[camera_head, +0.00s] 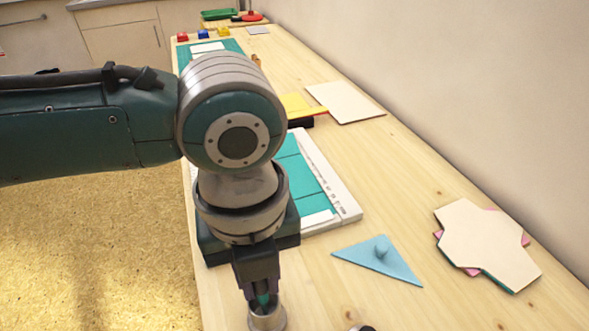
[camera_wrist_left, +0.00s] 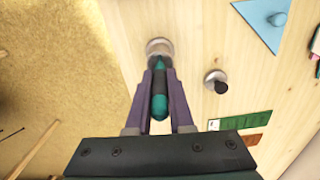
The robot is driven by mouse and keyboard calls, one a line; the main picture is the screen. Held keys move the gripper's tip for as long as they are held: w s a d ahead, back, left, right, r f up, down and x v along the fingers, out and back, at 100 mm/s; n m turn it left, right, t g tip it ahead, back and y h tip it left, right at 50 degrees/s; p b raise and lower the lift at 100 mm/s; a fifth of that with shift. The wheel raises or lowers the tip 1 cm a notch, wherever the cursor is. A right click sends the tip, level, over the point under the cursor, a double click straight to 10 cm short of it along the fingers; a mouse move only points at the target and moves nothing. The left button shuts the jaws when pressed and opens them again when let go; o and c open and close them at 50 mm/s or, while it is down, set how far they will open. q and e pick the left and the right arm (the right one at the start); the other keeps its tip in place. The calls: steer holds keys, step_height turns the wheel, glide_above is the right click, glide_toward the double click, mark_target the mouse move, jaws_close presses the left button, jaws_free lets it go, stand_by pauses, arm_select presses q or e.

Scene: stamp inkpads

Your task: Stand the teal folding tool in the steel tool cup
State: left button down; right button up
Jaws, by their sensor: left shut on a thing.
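My left gripper (camera_head: 263,294) points down at the front of the table and is shut on the teal folding tool (camera_head: 263,299). In the left wrist view the tool (camera_wrist_left: 159,103) lies between the two fingers (camera_wrist_left: 160,95), with a teal body and a dark end. The steel tool cup (camera_head: 267,320) stands directly below the fingers, partly cut off by the lower edge. It also shows in the left wrist view (camera_wrist_left: 159,47), where the tool's dark end overlaps its near rim. I cannot tell whether that end is inside the cup. My right gripper is not in view.
A blue triangle with a knob (camera_head: 381,257) lies right of the cup. Card shapes (camera_head: 485,243) lie farther right. A small metal piece with a dark end (camera_wrist_left: 215,82) is near the cup. A white-edged teal board (camera_head: 345,208) lies behind my arm. The wall bounds the right.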

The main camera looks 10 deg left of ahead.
arm_select(q)
steer(key=c, duration=0.7)
jaws_free()
steer(key=shift+r, duration=0.1)
step_height(320, 180, up, 10)
steer(key=shift+f+p, duration=0.1)
steer(key=shift+p, duration=0.85)
